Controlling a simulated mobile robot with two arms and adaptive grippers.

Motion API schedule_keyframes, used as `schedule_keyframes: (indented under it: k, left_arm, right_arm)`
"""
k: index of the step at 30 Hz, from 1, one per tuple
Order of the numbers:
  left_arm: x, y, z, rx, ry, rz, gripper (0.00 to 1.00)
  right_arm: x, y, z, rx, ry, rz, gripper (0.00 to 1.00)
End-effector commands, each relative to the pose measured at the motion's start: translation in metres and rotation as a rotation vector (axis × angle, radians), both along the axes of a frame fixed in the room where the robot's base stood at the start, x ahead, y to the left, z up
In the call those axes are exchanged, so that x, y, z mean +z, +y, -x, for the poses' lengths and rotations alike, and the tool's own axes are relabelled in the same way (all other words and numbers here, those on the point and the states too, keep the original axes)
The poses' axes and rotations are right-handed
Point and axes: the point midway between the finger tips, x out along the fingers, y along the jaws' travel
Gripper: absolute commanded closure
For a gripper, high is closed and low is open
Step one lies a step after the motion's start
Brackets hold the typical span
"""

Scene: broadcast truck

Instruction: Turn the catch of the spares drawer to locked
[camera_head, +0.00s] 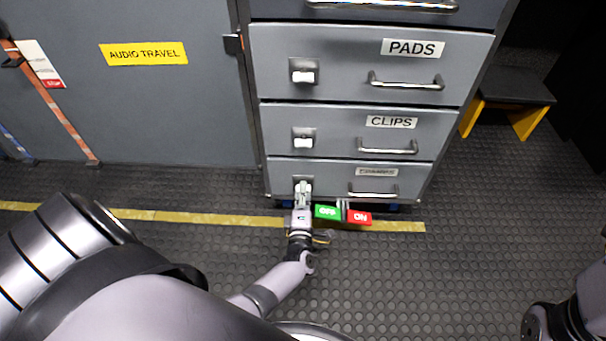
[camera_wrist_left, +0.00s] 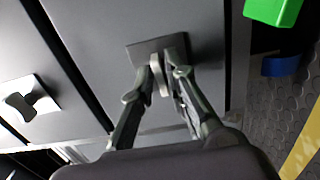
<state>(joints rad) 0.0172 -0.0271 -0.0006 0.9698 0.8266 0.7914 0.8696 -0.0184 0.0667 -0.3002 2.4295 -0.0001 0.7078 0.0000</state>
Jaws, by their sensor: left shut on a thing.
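The spares drawer (camera_head: 335,183) is the lowest grey drawer of the cabinet and is closed, flush with the front. Its label (camera_head: 376,172) is small and foreshortened. Its catch (camera_wrist_left: 160,75) is a small pale knob on a square metal plate (camera_wrist_left: 148,47), at the drawer's left side. My left gripper (camera_head: 302,188) reaches the catch from the front, and its fingers (camera_wrist_left: 158,82) are shut on the knob, one on each side. The fingers hide part of the knob, so its exact angle is hard to tell. My right gripper is out of view.
The clips catch (camera_head: 303,138) and pads catch (camera_head: 303,76) sit above, with bar handles to their right. A green OFF tag (camera_head: 327,212) and red ON tag (camera_head: 359,217) stand close right of my left gripper. Open floor lies in front; a step stool (camera_head: 511,88) is at right.

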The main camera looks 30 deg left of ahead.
Motion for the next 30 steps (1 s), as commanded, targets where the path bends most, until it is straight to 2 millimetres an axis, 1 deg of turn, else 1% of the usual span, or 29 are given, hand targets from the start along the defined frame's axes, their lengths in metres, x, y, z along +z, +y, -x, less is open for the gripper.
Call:
schedule_keyframes:
  k: [7, 8, 13, 24, 28, 30]
  left_arm:
    - [-0.002, 0.0, 0.001, -0.001, 0.004, 0.003, 1.0]
    - [-0.002, 0.0, 0.001, -0.001, 0.004, 0.003, 0.85]
    - [-0.002, 0.0, 0.001, -0.001, 0.003, 0.003, 0.74]
    - [0.001, 0.0, 0.0, 0.0, -0.001, 0.003, 0.73]
    - [0.009, -0.001, 0.0, 0.001, -0.002, 0.005, 0.73]
    - [0.016, -0.001, 0.001, 0.002, -0.003, 0.006, 0.73]
  right_arm:
    - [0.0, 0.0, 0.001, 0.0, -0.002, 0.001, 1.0]
    - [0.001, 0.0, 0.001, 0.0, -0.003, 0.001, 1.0]
    - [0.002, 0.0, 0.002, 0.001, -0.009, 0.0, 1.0]
    - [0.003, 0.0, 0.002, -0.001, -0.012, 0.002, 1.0]
    - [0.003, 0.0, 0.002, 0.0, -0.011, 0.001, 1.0]
    - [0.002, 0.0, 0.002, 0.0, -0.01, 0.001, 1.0]
